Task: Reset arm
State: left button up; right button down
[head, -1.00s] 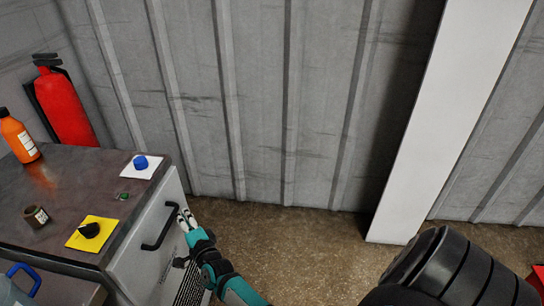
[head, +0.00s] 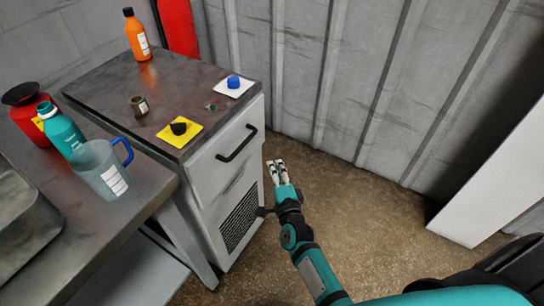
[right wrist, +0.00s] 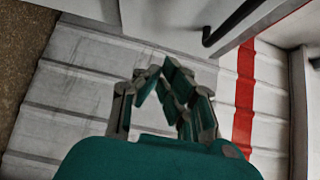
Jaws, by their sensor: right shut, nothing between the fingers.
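My right gripper (head: 275,166) is shut and empty. In the head view it is in front of the grey cabinet (head: 222,190), to the right of the black drawer handle (head: 237,143) and apart from it. The right wrist view shows its fingers (right wrist: 168,78) closed together. There the cabinet's dark handle (right wrist: 225,25) shows at the upper right, clear of the fingertips. My left gripper is not in view.
The cabinet top bears an orange bottle (head: 137,35), a small dark jar (head: 139,105), a yellow card (head: 167,133) and a white card (head: 246,87). A clear jug (head: 95,170) and teal bottle (head: 62,133) stand at left. The floor (head: 350,215) right of the cabinet is clear.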

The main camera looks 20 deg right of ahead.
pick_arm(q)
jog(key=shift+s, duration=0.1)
pick_arm(e)
jog(key=shift+s+a, duration=0.15)
jog(key=shift+s, duration=0.7)
